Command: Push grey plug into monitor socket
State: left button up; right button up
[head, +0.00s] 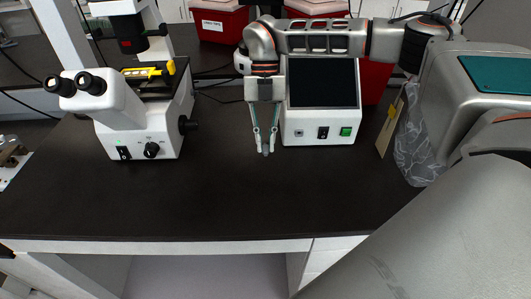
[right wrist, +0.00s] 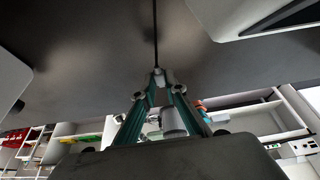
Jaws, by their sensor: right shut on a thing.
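The monitor is a white box (head: 292,113) with a large dark screen (head: 322,82). A small socket (head: 299,133) is at the left of its lower front panel, beside a black switch (head: 323,132) and a green switch (head: 346,131). My right gripper (head: 265,147) points down in front of the monitor's left edge, shut on the small grey plug (head: 266,151). The plug is held apart from the socket. In the right wrist view the teal fingers (right wrist: 157,82) meet at their tips, where a thin dark cable (right wrist: 155,35) runs up. My left gripper is out of view.
A white microscope (head: 140,125) with a yellow item (head: 148,71) stands at the left. Red bins (head: 219,22) stand behind. A plastic bag (head: 413,145) and a tan card (head: 389,125) are at the right. The dark bench (head: 220,200) is clear in front.

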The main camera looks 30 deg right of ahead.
aim_at(265, 145)
notch_tip(265, 145, up, 14)
jog(key=shift+r, duration=0.2)
grip_shut()
